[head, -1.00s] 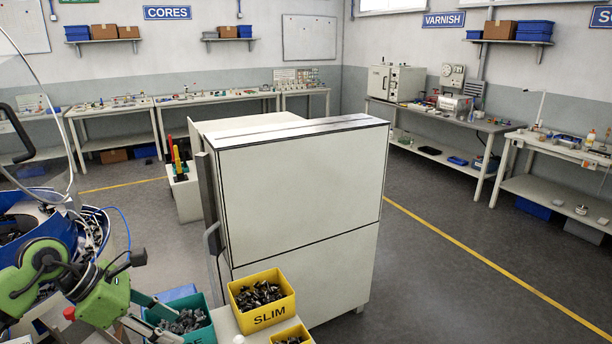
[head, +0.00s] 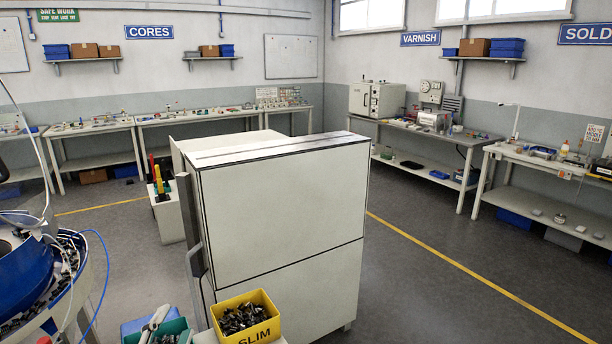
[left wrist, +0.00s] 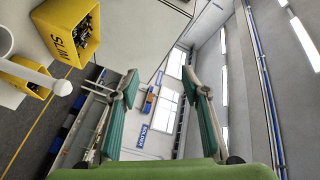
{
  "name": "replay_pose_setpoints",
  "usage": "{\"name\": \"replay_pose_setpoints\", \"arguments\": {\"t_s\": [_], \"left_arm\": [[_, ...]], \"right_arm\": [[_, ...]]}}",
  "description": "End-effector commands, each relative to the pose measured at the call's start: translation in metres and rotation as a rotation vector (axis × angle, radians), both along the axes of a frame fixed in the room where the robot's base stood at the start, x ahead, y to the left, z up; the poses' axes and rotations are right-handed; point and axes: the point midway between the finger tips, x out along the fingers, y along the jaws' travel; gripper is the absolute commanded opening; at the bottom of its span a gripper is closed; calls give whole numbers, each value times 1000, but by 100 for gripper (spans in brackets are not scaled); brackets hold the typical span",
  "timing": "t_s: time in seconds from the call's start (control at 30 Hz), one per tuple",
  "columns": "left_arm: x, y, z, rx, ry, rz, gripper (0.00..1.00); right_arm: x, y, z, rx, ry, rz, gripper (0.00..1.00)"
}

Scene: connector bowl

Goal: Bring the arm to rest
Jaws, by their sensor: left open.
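My left gripper (left wrist: 162,84) is open and empty in the left wrist view, its two green-and-grey fingers apart with nothing between them. The rest of that arm is out of the head view. My right gripper is not in view.
A yellow SLIM bin (head: 267,303) of dark parts stands close by; it also shows in the left wrist view (left wrist: 88,42). A large white cabinet (head: 285,200) stands behind it. A blue bowl machine (head: 35,275) is at left. Open floor lies right.

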Motion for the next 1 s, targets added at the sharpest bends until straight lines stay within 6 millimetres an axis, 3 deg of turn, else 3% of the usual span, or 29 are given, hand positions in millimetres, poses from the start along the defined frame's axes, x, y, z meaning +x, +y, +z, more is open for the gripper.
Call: {"name": "replay_pose_setpoints", "arguments": {"t_s": [0.1, 0.2, 0.3, 0.5, 0.67, 1.0], "left_arm": [[-38, 12, -70, -235, 249, 139, 42], [-83, 10, -125, -406, 464, 247, 42], [-130, 0, -167, -536, 654, 333, 42], [-212, -28, -212, -700, 949, 450, 42], [-272, -53, -228, -791, 1155, 519, 42], [-256, -55, -335, -771, 1192, 537, 42]], "right_arm": [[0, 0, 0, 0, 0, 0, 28], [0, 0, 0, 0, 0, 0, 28], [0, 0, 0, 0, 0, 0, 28], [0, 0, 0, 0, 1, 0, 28], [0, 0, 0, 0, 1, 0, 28], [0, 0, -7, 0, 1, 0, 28]]}}
